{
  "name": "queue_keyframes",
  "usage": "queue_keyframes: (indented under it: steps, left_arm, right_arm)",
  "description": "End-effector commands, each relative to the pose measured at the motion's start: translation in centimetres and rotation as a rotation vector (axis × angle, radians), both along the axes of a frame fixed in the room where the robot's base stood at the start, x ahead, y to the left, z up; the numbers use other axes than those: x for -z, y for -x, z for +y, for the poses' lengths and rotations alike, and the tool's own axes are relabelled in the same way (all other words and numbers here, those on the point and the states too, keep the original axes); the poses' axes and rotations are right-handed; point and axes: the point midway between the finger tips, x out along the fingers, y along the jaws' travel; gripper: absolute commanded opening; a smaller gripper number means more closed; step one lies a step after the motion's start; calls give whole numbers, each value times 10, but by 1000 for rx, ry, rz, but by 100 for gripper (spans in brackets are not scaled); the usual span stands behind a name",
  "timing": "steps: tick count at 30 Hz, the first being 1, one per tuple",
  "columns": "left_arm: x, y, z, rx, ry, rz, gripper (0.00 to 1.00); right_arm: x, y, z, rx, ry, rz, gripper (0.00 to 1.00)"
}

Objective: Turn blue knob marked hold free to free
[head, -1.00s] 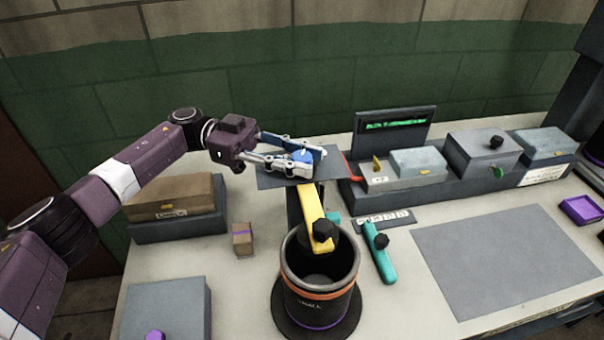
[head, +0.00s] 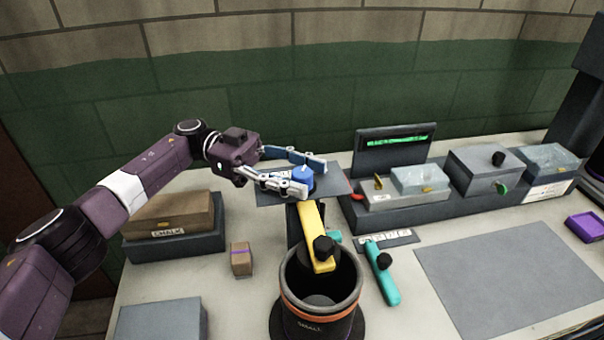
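My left gripper (head: 312,175) comes in from the left at the knob. Its two fingers are spread, one on the near side and one behind, with the knob between them. The near finger hides part of the knob, and whether it touches is unclear. My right gripper is not in view.
A dark cup (head: 318,300) with an orange band stands in front, under the yellow arm (head: 316,235). A teal lever (head: 383,272) lies to its right. A grey rack (head: 440,204) with boxes fills the back right. A small brown box (head: 241,259) stands left. The grey mat (head: 510,260) is bare.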

Motion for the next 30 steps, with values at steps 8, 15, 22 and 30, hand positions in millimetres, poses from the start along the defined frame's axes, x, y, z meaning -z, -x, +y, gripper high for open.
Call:
queue_keyframes:
  steps: [8,15,22,30]
  left_arm:
    - [0,-1,2,-1,-1,0,46]
    - [0,-13,24,-4,0,1,46]
    - [0,-26,48,-2,0,1,46]
    - [1,-33,62,0,-1,0,46]
  right_arm:
    - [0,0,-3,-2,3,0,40]
    - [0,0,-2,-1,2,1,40]
    - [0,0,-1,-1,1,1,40]
    - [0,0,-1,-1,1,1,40]
